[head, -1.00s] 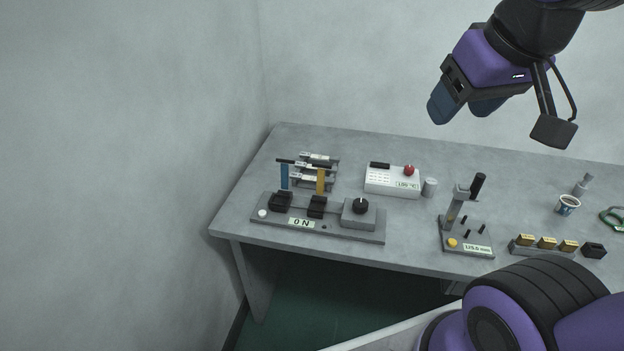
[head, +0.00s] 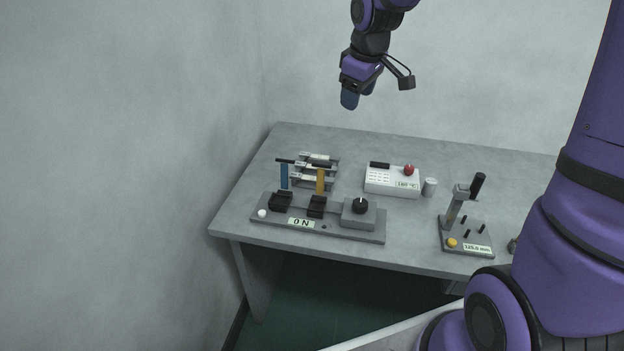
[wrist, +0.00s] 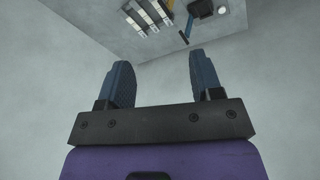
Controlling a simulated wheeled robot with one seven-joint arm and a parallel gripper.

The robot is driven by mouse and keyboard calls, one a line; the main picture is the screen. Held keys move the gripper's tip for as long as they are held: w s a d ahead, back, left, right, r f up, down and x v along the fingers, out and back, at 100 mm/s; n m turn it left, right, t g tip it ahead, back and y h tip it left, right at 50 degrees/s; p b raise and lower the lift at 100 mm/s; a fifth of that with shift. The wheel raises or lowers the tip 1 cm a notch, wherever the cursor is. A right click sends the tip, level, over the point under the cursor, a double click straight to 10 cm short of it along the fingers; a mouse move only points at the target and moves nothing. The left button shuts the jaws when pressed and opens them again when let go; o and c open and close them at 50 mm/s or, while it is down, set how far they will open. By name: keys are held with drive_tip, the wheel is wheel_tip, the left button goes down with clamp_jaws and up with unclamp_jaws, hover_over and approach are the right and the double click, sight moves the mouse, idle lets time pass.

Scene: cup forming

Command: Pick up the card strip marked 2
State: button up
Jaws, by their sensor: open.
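Several pale card strips (head: 318,156) lie side by side on a small dark rack at the left of the table. They also show at the top of the wrist view, as light strips (wrist: 149,15). Their marks are too small to read, so I cannot tell which is marked 2. My gripper (head: 359,93) is in the air above the table's back edge, up and to the right of the strips. In the wrist view its two blue fingers (wrist: 160,64) are apart with nothing between them.
The table's back left is clear.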

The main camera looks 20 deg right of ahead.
drive_tip(key=w+f+n+y, duration=0.2)
drive_tip(key=w+f+n, duration=0.1)
drive_tip(key=w+f, duration=0.8)
drive_tip(key=n+y, duration=0.2)
approach(312, 177)
drive_tip(key=shift+g, duration=0.3)
drive_tip(key=x, duration=0.8)
drive_tip(key=shift+w+f, duration=0.1)
drive_tip(key=shift+w, duration=0.2)
drive_tip(key=c, duration=1)
